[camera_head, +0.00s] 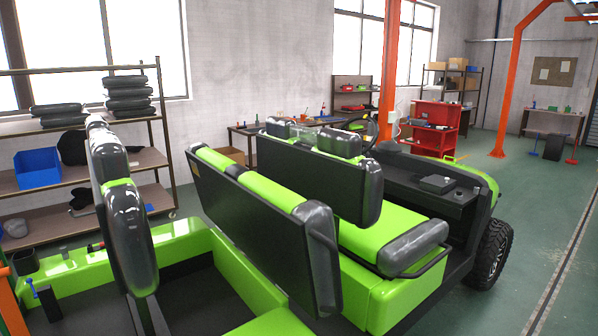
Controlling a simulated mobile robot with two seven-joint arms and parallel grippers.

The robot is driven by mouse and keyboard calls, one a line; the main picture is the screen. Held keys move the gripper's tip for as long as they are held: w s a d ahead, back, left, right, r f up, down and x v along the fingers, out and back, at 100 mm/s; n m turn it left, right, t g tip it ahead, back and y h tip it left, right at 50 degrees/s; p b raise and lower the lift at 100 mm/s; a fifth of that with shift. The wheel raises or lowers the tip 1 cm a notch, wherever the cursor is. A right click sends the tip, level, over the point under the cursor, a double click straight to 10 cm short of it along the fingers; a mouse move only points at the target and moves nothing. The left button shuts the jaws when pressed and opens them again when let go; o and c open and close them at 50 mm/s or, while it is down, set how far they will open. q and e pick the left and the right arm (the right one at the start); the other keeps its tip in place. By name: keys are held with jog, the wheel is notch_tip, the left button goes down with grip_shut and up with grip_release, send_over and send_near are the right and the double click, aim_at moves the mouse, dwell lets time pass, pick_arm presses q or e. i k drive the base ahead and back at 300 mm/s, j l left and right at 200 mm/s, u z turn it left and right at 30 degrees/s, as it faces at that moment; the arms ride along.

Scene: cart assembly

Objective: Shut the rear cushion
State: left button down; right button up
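The rear cushion (128,232), dark grey with a green band, stands raised on edge at the left of the head view, near the cart's rear. I take this upright pad to be the rear cushion. Beside it is a dark open space (195,300) in the green rear body (180,243). The cushion's lower end meets a dark support near the bottom edge; the hinge is not clear. Neither of my grippers is in view.
The cart's seat backs (262,222) and green front seat (385,240) stand to the right. Behind is a shelf (85,70) with stacked dark cushions and a blue bin (38,168). The green floor (545,215) is clear at right.

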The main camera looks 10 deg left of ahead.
aim_at(289, 237)
jog(key=i+l, duration=0.35)
jog(key=l, duration=0.15)
jog(key=i+l+u, duration=0.15)
jog(key=i+l, duration=0.25)
jog(key=l, duration=0.1)
